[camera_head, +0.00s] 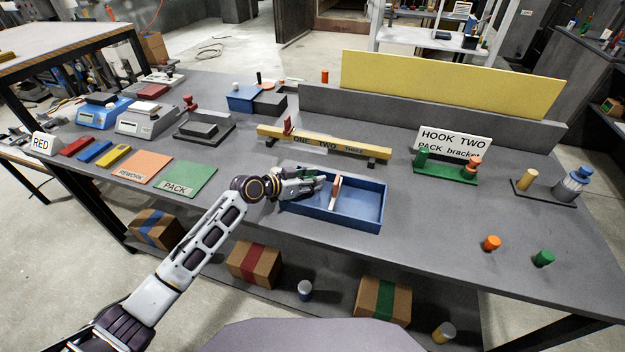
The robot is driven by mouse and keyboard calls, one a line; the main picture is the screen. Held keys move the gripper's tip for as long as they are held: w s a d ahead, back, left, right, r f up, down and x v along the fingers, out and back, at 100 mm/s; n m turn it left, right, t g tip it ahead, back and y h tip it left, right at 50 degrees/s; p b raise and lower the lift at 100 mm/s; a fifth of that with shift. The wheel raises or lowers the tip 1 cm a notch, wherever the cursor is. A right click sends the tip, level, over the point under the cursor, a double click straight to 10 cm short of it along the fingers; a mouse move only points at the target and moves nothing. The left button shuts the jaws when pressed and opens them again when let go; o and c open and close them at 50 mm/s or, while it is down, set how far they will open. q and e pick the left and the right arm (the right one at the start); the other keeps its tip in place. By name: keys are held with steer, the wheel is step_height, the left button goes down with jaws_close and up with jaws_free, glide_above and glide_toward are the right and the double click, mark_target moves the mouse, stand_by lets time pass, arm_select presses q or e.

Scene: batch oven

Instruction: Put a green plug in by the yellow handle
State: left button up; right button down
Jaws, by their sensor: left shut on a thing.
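A green plug (544,259) stands on the bench at the right front. Another green plug (422,157) stands in the green rack (445,174) under the hook sign. A yellow bar (325,142) marked ONE, TWO, THREE lies across the middle of the bench, with a red piece at its left end. I cannot tell which part is the yellow handle. My left gripper (323,183) reaches over the left part of the blue tray (352,216). It is shut on a slim white and orange-brown piece (335,192), which stands tilted at its fingertips. My right gripper is not in view.
An orange plug (491,243) stands near the loose green one. A yellow cylinder (527,179) and a grey-blue container (571,186) stand at right. Blocks, mats and scales fill the left.

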arm_select(q)
steer(key=o, duration=0.8)
steer(key=shift+f, duration=0.1)
steer(key=shift+o, duration=0.2)
steer(key=shift+r, duration=5)
